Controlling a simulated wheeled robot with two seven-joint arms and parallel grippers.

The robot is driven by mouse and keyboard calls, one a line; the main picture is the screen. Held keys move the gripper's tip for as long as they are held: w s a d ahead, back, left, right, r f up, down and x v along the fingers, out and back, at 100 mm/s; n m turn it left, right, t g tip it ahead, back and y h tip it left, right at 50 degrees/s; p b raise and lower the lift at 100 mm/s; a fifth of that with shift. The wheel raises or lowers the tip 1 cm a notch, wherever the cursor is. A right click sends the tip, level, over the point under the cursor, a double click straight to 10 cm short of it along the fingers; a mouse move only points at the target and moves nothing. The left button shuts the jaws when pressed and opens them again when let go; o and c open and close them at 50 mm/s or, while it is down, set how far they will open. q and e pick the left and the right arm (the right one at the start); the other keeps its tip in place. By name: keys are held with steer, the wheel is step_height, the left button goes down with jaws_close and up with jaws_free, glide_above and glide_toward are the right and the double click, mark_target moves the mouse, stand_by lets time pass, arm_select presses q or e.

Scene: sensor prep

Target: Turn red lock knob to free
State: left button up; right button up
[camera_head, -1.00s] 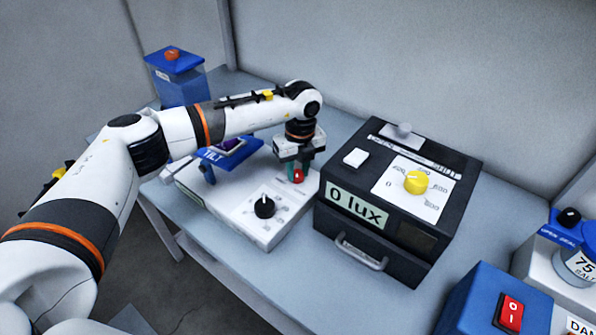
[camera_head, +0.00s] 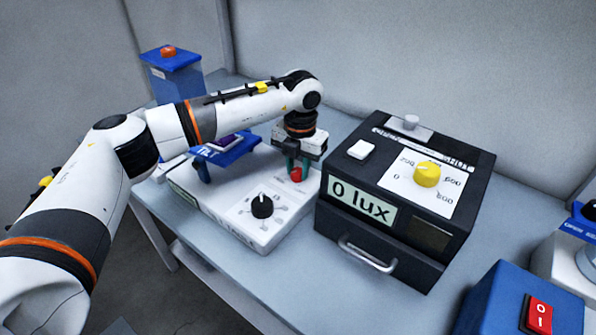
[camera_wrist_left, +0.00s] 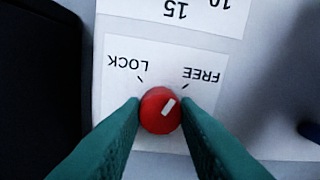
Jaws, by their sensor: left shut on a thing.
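The red lock knob (camera_head: 296,174) sits on the white device (camera_head: 243,232) near its right end. In the left wrist view the knob (camera_wrist_left: 161,110) lies between the two green fingers of my left gripper (camera_wrist_left: 160,108), which is shut on it. The knob's white pointer mark slants up and to the right, toward the tick by the word FREE (camera_wrist_left: 201,76). The word LOCK (camera_wrist_left: 128,64) is to the upper left. In the head view my left gripper (camera_head: 297,165) points down over the knob. My right gripper is not in view.
A black box (camera_head: 385,245) with a yellow dial and a "0 lux" display stands just right of the white device. A black knob (camera_head: 262,206) and a blue tilt stand (camera_head: 226,153) are on the device. A blue switch box (camera_head: 486,300) is at the lower right.

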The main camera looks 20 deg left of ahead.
mark_target(299, 172)
arm_select(q)
steer(key=shift+m+b, duration=0.8)
steer(key=shift+m, duration=1.1)
steer(key=shift+r, duration=0.1)
steer(key=o, duration=1)
steer(key=r, duration=0.6)
steer(key=r+b, duration=0.1)
steer(key=r, duration=0.5)
steer(key=shift+s+d, duration=0.1)
steer(key=shift+d, duration=0.1)
